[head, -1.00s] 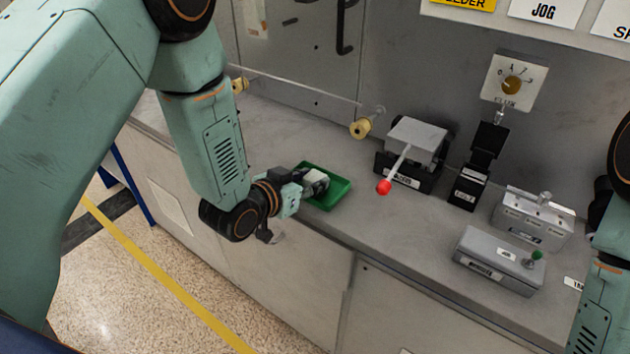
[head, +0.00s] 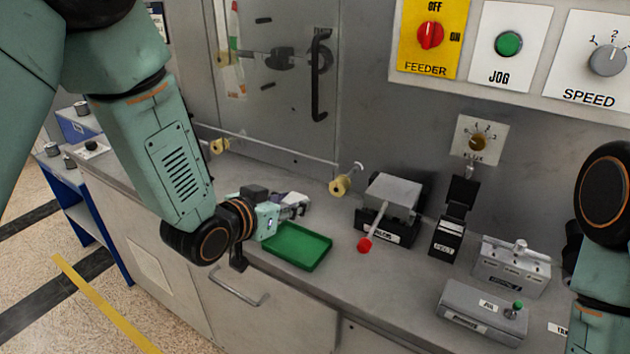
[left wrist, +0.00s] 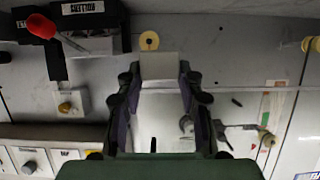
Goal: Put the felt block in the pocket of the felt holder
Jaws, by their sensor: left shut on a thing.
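My left gripper (head: 290,204) is above the back edge of the green tray (head: 297,262). In the left wrist view, its fingers (left wrist: 158,80) are shut on a pale grey block (left wrist: 158,66), the felt block, which sticks out past the fingertips. In the head view the block is small and mostly covered by the fingers. A black upright stand (head: 447,238) with a small white label is right of the lever device; it may be the felt holder, but I cannot read the label surely. No gripper is near it. My right gripper is out of view.
A grey device (head: 393,193) with a red-ball lever (head: 364,245) stands between the tray and the black stand. Two grey boxes (head: 512,265) (head: 482,312) are at the right. A rod with yellow rollers (head: 340,186) runs along the back. Bare counter lies in front.

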